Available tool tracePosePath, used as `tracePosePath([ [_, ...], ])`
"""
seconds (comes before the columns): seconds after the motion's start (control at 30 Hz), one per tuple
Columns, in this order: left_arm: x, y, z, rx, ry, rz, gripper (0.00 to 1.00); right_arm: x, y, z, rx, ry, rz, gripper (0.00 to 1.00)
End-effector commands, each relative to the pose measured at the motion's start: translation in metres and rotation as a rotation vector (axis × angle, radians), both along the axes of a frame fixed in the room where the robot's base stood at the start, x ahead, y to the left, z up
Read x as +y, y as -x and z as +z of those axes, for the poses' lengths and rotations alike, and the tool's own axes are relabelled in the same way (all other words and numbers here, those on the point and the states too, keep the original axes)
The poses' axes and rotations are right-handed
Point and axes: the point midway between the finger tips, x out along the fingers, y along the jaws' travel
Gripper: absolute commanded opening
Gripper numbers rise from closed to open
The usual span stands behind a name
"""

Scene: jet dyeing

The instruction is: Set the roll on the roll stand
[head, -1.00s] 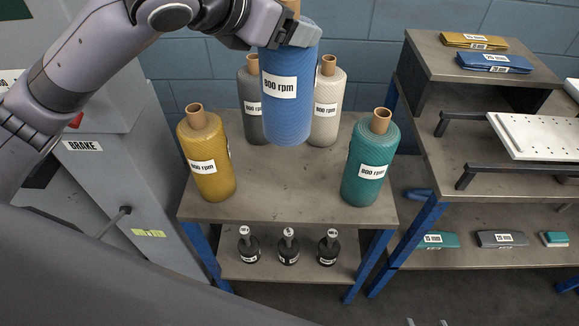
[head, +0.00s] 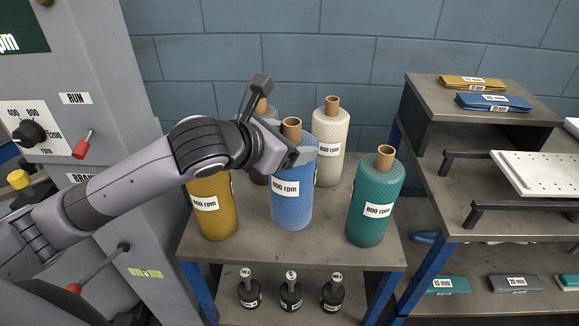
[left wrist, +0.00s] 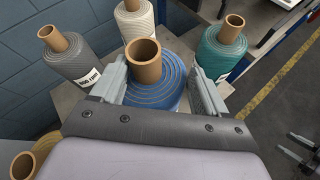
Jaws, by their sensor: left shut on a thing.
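My left gripper (head: 300,152) is shut on the upper part of a blue roll (head: 291,202) with a brown core and an "800 rpm" label. The roll is upright over the middle of the grey-topped roll stand (head: 260,246), between the yellow roll (head: 214,214) and the teal roll (head: 373,205). I cannot tell whether its base touches the top. In the left wrist view the fingers flank the blue roll (left wrist: 165,93) around its core.
A cream roll (head: 328,145) and a grey roll (left wrist: 75,60), partly hidden in the head view, stand behind. Several black weights (head: 291,293) sit on the lower shelf. A grey machine (head: 130,165) with levers is at left, a shelf unit (head: 425,200) at right.

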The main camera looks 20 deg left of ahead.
Motion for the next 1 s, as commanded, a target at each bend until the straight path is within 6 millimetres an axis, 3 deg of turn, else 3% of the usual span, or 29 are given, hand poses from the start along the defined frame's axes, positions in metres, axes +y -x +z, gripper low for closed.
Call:
tracePosePath([
  [0.43,0.000,0.000,-0.046,-0.004,0.002,-0.001,0.00,0.000,0.000,-0.008,-0.001,0.000,0.000,0.60],
  [0.87,0.000,-0.001,-0.053,-0.007,0.000,0.000,0.00,0.000,-0.001,-0.008,-0.001,0.000,0.000,0.60],
  [0.9,0.000,0.000,-0.056,-0.002,-0.001,0.000,0.77,0.000,-0.001,-0.008,-0.001,0.000,0.000,0.60],
  [0.97,0.000,0.000,-0.055,-0.002,-0.001,0.000,0.97,0.000,-0.001,-0.008,-0.001,0.000,0.000,0.60],
  [1.0,0.000,0.000,-0.055,-0.002,-0.001,0.000,1.00,0.000,-0.001,-0.008,-0.001,0.000,0.000,0.60],
])
